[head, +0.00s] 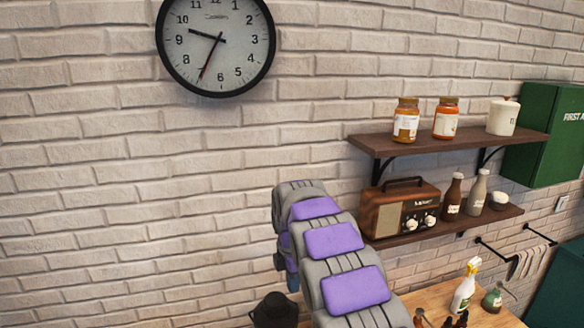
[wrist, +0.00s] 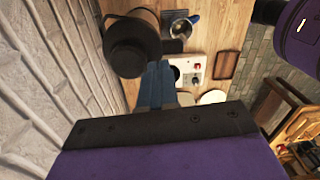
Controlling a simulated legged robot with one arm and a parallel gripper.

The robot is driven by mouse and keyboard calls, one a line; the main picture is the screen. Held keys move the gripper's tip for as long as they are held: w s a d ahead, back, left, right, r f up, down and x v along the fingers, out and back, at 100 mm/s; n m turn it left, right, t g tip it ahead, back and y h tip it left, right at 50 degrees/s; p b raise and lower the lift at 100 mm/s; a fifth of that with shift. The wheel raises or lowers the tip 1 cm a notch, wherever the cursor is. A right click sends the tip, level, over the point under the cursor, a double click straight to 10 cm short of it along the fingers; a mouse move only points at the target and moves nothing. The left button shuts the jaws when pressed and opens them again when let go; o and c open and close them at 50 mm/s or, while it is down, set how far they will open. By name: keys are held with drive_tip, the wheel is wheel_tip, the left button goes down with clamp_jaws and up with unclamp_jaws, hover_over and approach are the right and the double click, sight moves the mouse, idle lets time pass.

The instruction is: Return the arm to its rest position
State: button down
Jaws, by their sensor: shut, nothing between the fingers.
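My arm (head: 334,240), grey with purple pads, rises from the bottom of the head view in front of the brick wall. Its far end bends down and out of sight behind its own links. In the wrist view my gripper (wrist: 159,75) shows as blue fingers lying together. They are shut and empty, and point down over a wooden counter (wrist: 225,20).
A black pot-like object (wrist: 132,43) stands close to the fingers. Wall shelves (head: 440,143) hold jars and a radio (head: 399,207) to the right of my arm. A spray bottle (head: 464,290) stands on the counter. The wall below the clock (head: 216,45) is bare.

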drive_tip(key=s+d+f+m+b, duration=0.2)
drive_tip(key=s+d+m+b, duration=0.3)
drive_tip(key=s, duration=0.5)
drive_tip(key=s+d+f+m+b, duration=0.1)
drive_tip(key=s+d+m+b, duration=0.4)
drive_tip(key=s, duration=0.5)
drive_tip(key=s+d+f+m+b, duration=0.2)
drive_tip(key=s+f+m+b, duration=0.2)
drive_tip(key=s, duration=0.8)
drive_tip(key=s+d+f+m+g+b, duration=0.1)
drive_tip(key=s+d+f+m+b, duration=0.1)
drive_tip(key=s+f+m, duration=0.6)
drive_tip(key=s+f+b, duration=0.1)
drive_tip(key=s, duration=0.4)
drive_tip(key=shift+f+m+g+b, duration=0.25)
drive_tip(key=shift+m+g+b, duration=0.05)
drive_tip(key=shift+b, duration=0.05)
